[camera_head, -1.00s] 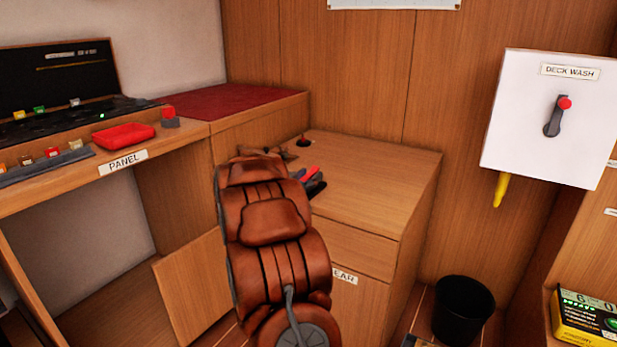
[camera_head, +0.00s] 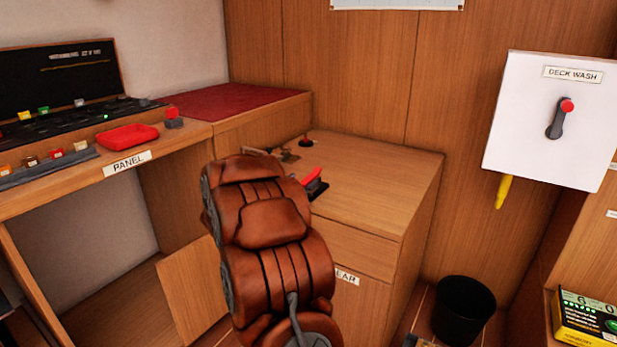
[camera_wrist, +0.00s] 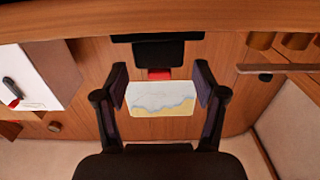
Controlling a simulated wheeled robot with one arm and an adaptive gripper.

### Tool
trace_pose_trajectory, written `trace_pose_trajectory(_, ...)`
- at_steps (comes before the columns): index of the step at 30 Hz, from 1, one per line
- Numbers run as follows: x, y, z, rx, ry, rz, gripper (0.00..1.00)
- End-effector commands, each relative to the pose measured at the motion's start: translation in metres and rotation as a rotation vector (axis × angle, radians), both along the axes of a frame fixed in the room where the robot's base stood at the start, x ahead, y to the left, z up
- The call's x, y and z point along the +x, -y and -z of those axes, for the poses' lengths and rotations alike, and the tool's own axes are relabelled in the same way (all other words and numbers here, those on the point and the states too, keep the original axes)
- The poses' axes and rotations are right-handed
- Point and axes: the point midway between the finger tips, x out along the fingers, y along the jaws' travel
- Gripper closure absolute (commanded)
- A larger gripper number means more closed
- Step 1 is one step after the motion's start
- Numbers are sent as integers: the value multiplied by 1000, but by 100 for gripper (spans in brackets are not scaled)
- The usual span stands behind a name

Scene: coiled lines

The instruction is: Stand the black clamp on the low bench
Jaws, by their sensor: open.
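The black clamp (camera_head: 317,189), with a red part on top, is on the wooden bench top (camera_head: 385,185), just beyond my arm in the head view. The arm partly hides it there. In the wrist view, which looks upside down, the black clamp (camera_wrist: 158,52) appears upright, its wide dark base against the bench (camera_wrist: 230,15). My gripper (camera_wrist: 161,75) is open, its two dark fingers to either side of the clamp in the picture. Gaps show between fingers and clamp. My gripper is hidden behind the arm in the head view.
A black bin (camera_head: 463,310) stands at right. The bench's right side is clear.

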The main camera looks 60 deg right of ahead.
Motion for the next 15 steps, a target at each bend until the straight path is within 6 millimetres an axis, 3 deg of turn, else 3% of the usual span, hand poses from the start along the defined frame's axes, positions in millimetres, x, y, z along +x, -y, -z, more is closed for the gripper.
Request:
trace_pose_trajectory(6,0,-37,-1,3,-1,-4,30)
trace_pose_trajectory(15,-3,-65,0,3,-1,-1,30)
